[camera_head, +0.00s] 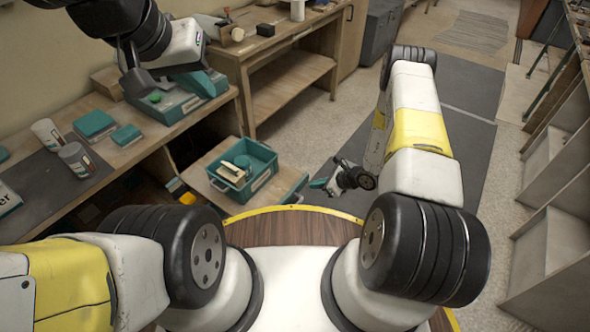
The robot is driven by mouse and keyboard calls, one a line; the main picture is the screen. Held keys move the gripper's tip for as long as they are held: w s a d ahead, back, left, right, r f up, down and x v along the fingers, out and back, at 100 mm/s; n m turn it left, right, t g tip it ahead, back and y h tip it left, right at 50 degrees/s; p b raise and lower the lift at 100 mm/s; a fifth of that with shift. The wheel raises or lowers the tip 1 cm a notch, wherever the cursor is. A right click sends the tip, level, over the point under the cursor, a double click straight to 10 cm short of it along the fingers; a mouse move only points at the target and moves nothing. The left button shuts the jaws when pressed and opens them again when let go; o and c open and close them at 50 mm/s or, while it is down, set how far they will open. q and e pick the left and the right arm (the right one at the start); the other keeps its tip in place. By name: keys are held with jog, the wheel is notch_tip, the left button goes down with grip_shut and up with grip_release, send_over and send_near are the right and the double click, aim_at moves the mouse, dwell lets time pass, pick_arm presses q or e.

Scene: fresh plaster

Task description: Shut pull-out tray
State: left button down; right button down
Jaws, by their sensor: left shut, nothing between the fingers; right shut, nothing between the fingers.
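The pull-out tray (274,187) is a wooden board with a teal front edge, standing out from the workbench at left. A teal bin (262,158) with a cream-coloured item in it sits on the tray. My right gripper (340,182) is low, just right of the tray's front edge, with its fingers shut and empty. I cannot tell whether it touches the tray. My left gripper (133,72) is high at the upper left, over the workbench, shut and empty. My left arm partly hides the bench behind it.
The workbench (120,160) carries teal boxes (95,124), pale canisters (75,159) and a larger teal case (178,100). A second wooden bench (285,42) stands behind. Grey shelving (560,235) lines the right. The dark floor mat (470,145) is clear.

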notch_tip(320, 180, down, 6)
jog(key=s+m, duration=0.2)
jog(key=s, duration=0.1)
send_near(289, 198)
jog(key=shift+h, duration=0.4)
jog(key=x, duration=0.4)
jog(key=shift+a+f, duration=0.3)
jog(key=shift+w+a, duration=0.3)
jog(key=shift+a, duration=0.15)
